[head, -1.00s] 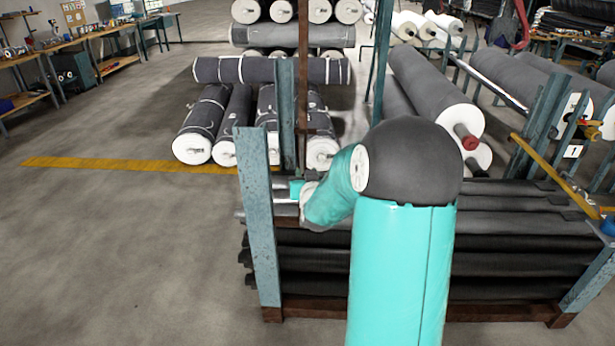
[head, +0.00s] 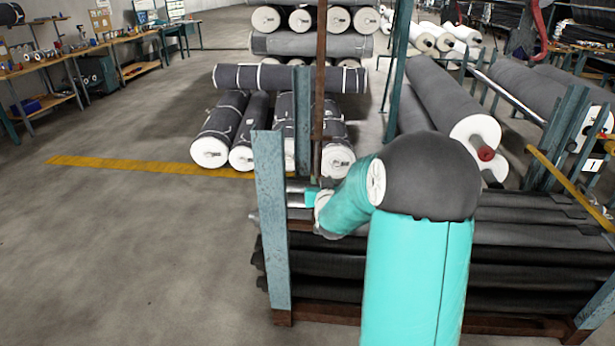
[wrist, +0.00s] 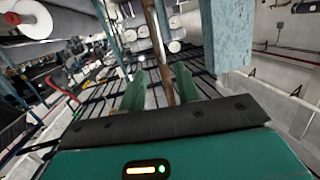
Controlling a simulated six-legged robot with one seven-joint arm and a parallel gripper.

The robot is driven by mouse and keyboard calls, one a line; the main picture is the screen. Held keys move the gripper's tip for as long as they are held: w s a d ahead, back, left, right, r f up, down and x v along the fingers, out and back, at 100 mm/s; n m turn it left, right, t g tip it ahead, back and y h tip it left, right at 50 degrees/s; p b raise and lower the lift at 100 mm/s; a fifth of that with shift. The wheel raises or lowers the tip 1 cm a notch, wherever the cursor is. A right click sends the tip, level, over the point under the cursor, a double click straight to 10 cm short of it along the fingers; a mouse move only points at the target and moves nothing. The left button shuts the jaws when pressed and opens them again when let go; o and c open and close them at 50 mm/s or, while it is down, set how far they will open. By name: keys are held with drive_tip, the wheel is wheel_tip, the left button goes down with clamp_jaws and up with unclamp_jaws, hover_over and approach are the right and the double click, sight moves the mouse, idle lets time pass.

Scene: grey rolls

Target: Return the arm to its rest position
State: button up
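My arm, teal with a dark rounded elbow (head: 420,175), rises at the lower middle of the head view and bends left behind the rack's front blue post. My gripper is mostly hidden there. In the wrist view my gripper (wrist: 160,85) shows two green fingers standing apart. A rusty brown upright (wrist: 160,45) shows in the gap between them; I cannot tell how far beyond the fingertips it is. No held object shows. The rest position is not marked in any view.
A rack of dark rolls (head: 400,265) stands close under the arm, with a worn blue post (head: 272,215) at its left corner. Wrapped rolls (head: 225,130) are stacked behind. Large grey rolls (head: 440,95) lie at right. The floor (head: 130,240) at left is clear.

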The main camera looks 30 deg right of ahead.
drive_tip(key=s+a+r+n+g+y, duration=0.1)
drive_tip(key=s+a+r+y, duration=0.15)
drive_tip(key=a, duration=0.45)
drive_tip(key=s+a+r+n+g+y, duration=0.1)
drive_tip(key=s+a+r+n, duration=0.15)
drive_tip(key=a, duration=0.35)
drive_tip(key=s+a+r+g+y, duration=0.1)
drive_tip(key=s+a+r+g, duration=0.1)
drive_tip(key=s+a, duration=0.35)
drive_tip(key=s+a+n+g+y, duration=0.1)
drive_tip(key=s+a+g, duration=0.1)
drive_tip(key=s+a, duration=0.4)
drive_tip(key=s+a+n+g+y, duration=0.1)
drive_tip(key=s+a, duration=0.5)
drive_tip(key=s, duration=0.8)
drive_tip(key=shift+a+r+g+y, duration=0.3)
drive_tip(key=shift+g+y, duration=0.25)
drive_tip(key=shift+g, duration=0.35)
drive_tip(key=shift+d, duration=0.15)
